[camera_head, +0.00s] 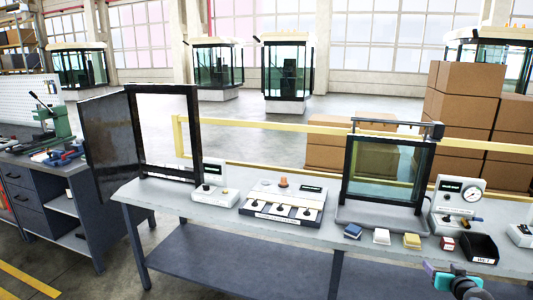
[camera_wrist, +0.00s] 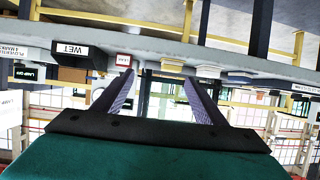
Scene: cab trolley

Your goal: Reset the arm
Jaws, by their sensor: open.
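My gripper (camera_wrist: 162,88) shows in the wrist view with its two ribbed fingers spread wide and nothing between them. The wrist picture is upside down, and the workbench edge with its small items appears beyond the fingertips. In the head view, part of my arm (camera_head: 458,283), teal and dark, shows at the lower right in front of the bench's front edge. The rest of the arm is outside the head view. No contact between the gripper and any bench item is visible.
The grey workbench (camera_head: 235,260) holds a framed glass pane (camera_head: 385,172), a gauge unit (camera_head: 457,205), a switch box (camera_head: 283,205), blue (camera_head: 352,231), white (camera_head: 381,237) and yellow (camera_head: 412,241) pads, a red box (camera_head: 447,243) and a black bin (camera_head: 480,248). Cartons (camera_head: 463,95) stand behind.

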